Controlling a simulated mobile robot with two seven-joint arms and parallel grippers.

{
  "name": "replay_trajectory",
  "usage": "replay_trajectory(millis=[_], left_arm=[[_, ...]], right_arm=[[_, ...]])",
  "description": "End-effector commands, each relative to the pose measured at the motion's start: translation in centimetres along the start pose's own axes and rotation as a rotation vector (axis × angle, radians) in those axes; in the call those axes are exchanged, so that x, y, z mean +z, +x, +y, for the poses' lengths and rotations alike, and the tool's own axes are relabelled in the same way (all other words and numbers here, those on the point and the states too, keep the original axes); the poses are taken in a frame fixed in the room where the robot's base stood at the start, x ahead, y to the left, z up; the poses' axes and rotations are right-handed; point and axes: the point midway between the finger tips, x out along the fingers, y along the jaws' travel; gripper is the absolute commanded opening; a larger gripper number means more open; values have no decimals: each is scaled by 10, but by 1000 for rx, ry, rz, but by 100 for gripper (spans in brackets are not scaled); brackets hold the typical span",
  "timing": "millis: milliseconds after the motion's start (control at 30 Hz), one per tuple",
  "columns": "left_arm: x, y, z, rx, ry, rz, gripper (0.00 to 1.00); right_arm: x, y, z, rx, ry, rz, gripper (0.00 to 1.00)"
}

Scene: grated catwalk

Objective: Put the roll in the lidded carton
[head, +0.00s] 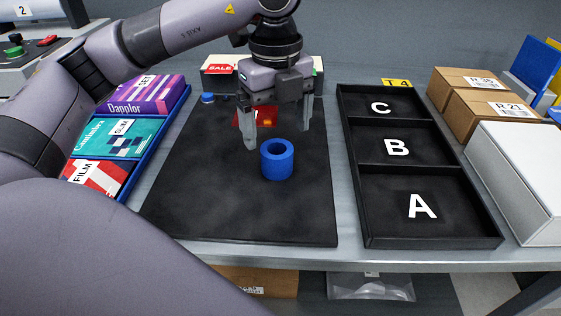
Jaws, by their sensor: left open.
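The blue roll (277,168), a short thick ring with an open hole, stands upright on the black mat (230,215). My left gripper (278,134) points down with its fingers apart, just above and behind the roll. Nothing is between its fingers, and the roll looks free of them. A pale box (214,77) with a red SALE label stands at the back of the mat, partly hidden by my left arm and gripper. I cannot tell whether it is the lidded carton. My right gripper is out of view.
A black tray (488,232) with compartments A, B and C lies right of the mat. Brown boxes (488,112) and a white box (518,170) stand farther right. A blue tray (135,175) of packets is at left. A red object (262,117) sits behind my gripper. The front mat is clear.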

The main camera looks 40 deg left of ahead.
Motion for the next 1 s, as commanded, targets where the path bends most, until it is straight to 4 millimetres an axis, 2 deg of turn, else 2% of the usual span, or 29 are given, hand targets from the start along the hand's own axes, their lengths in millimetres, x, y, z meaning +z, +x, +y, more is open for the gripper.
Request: replay_trajectory(millis=[267, 500, 600, 833, 1000], left_arm=[[4, 28, 0, 6, -13, -6, 90], [6, 63, -3, 4, -11, -4, 90], [6, 69, -3, 2, -11, -4, 90], [6, 70, -3, 1, -10, -4, 90], [6, 70, -3, 1, -10, -4, 35]], right_arm=[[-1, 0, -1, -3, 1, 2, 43], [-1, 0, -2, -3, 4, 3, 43], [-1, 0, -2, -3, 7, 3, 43], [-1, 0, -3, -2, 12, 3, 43], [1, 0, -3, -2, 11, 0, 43]])
